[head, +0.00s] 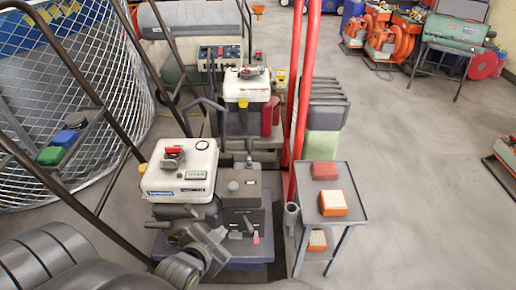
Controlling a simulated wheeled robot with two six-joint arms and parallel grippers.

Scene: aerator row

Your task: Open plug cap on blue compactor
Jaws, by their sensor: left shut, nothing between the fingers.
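The compactor with the blue base plate (246,254) stands in the lower middle. Its white engine cover (180,172) has a red-and-black cap on top and a blue label. A dark grey block (243,190) with a round grey knob (233,186) sits to its right. A small lever with a red tip (256,238) is on the front. I cannot tell for sure which part is the plug cap. My left gripper (217,237) is shut and empty, low in front of the compactor, hiding part of its front. My right gripper is not in view.
A red upright frame (294,110) stands just right of the compactor. A small grey table (345,182) holds a red block (324,171) and an orange filter (333,203). Another white-topped machine (246,86) stands behind. Dark handle bars cross the left.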

